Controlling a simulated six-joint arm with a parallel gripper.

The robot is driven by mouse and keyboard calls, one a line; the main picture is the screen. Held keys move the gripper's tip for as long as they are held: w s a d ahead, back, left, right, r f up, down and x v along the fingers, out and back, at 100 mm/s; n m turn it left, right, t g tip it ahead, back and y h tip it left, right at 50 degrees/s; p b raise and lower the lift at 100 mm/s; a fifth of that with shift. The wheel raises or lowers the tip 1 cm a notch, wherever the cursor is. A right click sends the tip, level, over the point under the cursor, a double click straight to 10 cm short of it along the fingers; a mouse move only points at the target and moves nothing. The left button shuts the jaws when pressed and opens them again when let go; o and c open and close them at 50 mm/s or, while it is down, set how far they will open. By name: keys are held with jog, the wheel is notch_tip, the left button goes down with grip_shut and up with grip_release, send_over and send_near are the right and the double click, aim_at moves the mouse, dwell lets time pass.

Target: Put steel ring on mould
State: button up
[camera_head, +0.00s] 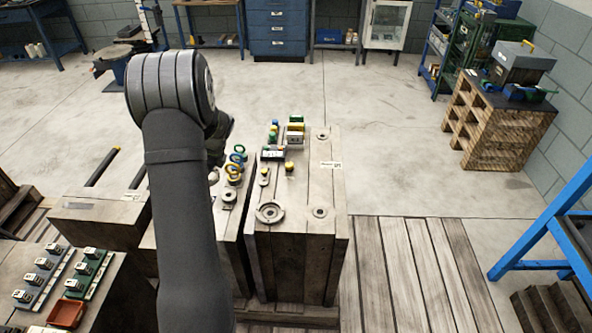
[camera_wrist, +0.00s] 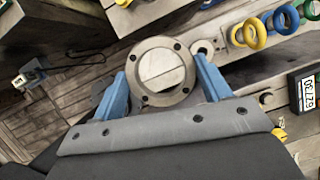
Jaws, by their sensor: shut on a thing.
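The steel ring (camera_wrist: 165,100) is a round grey flange with small holes round its rim. In the wrist view it sits between the two blue fingertips of my gripper (camera_wrist: 168,80), which is shut on it. A pale surface with a seam shows through its opening. I cannot tell its height above what lies below. The mould (camera_head: 305,240) is a large grey-brown block with a label on top. A round ringed fitting (camera_head: 270,212) sits at its near left corner. In the head view my arm hides the gripper and held ring.
Blue, yellow and green lifting eyes (camera_head: 236,165) stand on the block left of the mould. Small coloured parts and a labelled box (camera_head: 296,137) sit on the mould's far half. A blue frame (camera_head: 545,235) stands at right.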

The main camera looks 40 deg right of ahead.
jog(key=s+d+m+h, duration=0.1)
jog(key=s+d+m, duration=0.2)
jog(key=s+d, duration=1.45)
jog(key=s+d+m+t+h, duration=0.1)
jog(key=s+d+m, duration=0.15)
jog(key=s, duration=0.85)
jog(key=s+d+m, duration=0.1)
jog(key=s+d, duration=0.3)
jog(key=s, duration=0.7)
send_over(319, 211)
jog(key=s, duration=0.1)
notch_tip(319, 211, down, 8)
jog(key=shift+r, duration=0.25)
jog(key=shift+f, duration=2.05)
jog(key=shift+f, duration=0.15)
jog(key=o, duration=1.3)
jog(key=shift+c, duration=0.2)
